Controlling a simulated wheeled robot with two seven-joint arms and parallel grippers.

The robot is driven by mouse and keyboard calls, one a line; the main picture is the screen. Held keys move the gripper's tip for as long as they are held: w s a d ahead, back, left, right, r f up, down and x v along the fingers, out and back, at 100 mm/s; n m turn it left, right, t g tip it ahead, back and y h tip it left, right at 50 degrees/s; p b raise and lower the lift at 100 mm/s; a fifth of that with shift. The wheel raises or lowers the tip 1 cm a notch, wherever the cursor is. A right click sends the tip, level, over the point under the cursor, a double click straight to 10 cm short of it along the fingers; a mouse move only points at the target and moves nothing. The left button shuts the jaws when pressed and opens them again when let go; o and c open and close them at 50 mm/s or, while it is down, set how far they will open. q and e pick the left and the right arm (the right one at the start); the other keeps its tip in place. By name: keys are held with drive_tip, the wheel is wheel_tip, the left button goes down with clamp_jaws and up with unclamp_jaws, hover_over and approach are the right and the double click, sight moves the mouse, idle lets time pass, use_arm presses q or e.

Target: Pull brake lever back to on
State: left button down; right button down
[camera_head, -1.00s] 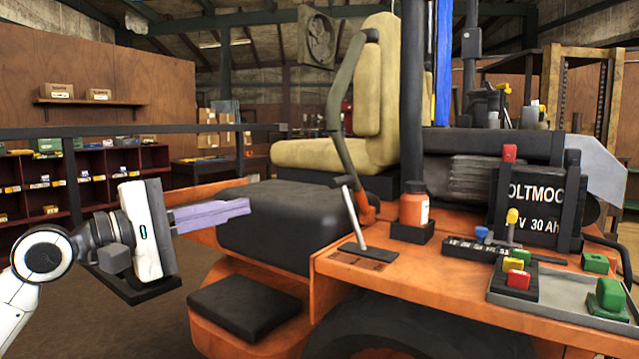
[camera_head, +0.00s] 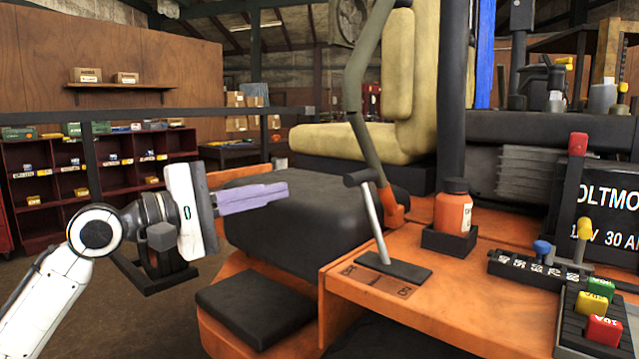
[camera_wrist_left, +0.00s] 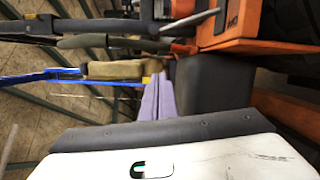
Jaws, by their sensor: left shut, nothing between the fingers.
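The brake lever (camera_head: 372,222) is a thin silver rod with a black T-shaped handle. It stands on a dark base plate on the orange deck (camera_head: 450,285) and leans left in the head view. An ON label (camera_head: 404,291) shows by the right part of its base; another label lies at the left. My left gripper (camera_head: 285,191) has lilac fingers, shut and empty. In the head view it is left of the lever handle, at about its height, with a gap between. The fingers also show in the left wrist view (camera_wrist_left: 158,95). My right gripper is not in view.
A black pad (camera_head: 300,225) lies behind the fingers. Coloured switches (camera_head: 592,305) are farther right. Open floor lies at the left.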

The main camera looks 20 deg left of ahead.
use_arm(q)
drive_tip(key=w+d+r+p, duration=0.1)
drive_tip(key=w+d+p, duration=0.1)
drive_tip(key=w+d, duration=0.4)
drive_tip(key=shift+w+d, duration=0.35)
drive_tip(key=shift+d, duration=1.25)
drive_tip(key=shift+r, duration=0.15)
